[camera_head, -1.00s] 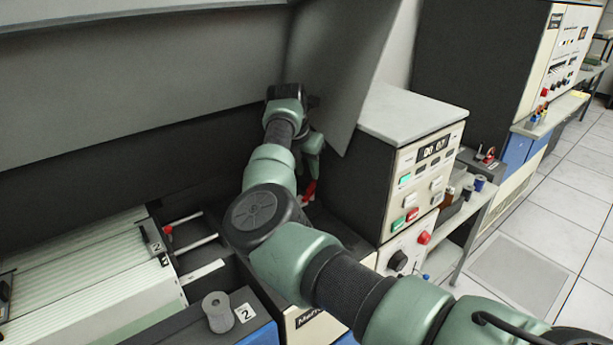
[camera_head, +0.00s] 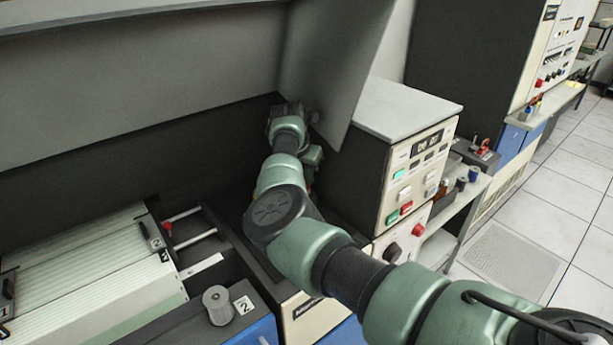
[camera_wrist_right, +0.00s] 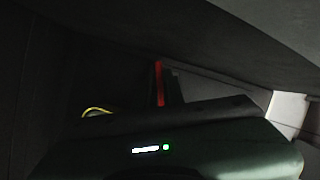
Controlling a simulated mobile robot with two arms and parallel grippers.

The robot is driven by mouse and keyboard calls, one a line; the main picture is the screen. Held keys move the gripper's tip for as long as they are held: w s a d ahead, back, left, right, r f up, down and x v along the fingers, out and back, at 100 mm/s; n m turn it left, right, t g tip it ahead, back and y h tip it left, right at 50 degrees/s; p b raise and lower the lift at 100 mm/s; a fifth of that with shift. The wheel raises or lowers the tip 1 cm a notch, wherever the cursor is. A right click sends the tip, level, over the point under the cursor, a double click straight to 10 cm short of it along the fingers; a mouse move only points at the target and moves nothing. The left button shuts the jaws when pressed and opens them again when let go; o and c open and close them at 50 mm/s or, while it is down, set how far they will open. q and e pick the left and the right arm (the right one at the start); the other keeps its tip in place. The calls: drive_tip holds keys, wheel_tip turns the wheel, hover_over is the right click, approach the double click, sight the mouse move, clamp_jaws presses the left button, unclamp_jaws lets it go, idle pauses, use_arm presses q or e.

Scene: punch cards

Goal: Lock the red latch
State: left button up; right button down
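The red latch is a narrow red bar (camera_wrist_right: 159,84) in the right wrist view, upright in a dark recess just beyond the gripper body. In the head view my right arm hides nearly all of it. My right gripper (camera_head: 312,162) reaches down into the dark bay beside the raised grey lid. Its fingers are mostly hidden in the head view and too dark in the wrist view, so I cannot tell whether they touch the latch or how wide they are. My left gripper is not in view.
A raised grey lid (camera_head: 190,70) stands behind and beside my arm. A control box (camera_head: 408,185) with buttons is close on the right. Card trays (camera_head: 90,265), metal rails (camera_head: 192,240) and a grey spool (camera_head: 218,305) lie on the left.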

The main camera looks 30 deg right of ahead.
drive_tip(key=m+b, duration=0.1)
drive_tip(key=b, duration=0.2)
drive_tip(key=m+g+b, duration=0.1)
drive_tip(key=m+b, duration=0.1)
drive_tip(key=b, duration=0.1)
drive_tip(key=shift+w+f+h, duration=0.2)
drive_tip(key=shift+f+h, duration=0.1)
drive_tip(key=shift+r+m+b, duration=0.25)
drive_tip(key=shift+m+b, duration=0.05)
drive_tip(key=shift+m, duration=0.2)
drive_tip(key=shift+r+m+g, duration=0.15)
drive_tip(key=shift+m+g, duration=0.25)
drive_tip(key=shift+m, duration=0.2)
drive_tip(key=c, duration=1.5)
unclamp_jaws()
drive_tip(key=b+v, duration=0.1)
drive_tip(key=v, duration=0.6)
drive_tip(key=shift+a+r+b, duration=0.15)
drive_tip(key=shift+r+b, duration=0.15)
drive_tip(key=shift+b, duration=0.05)
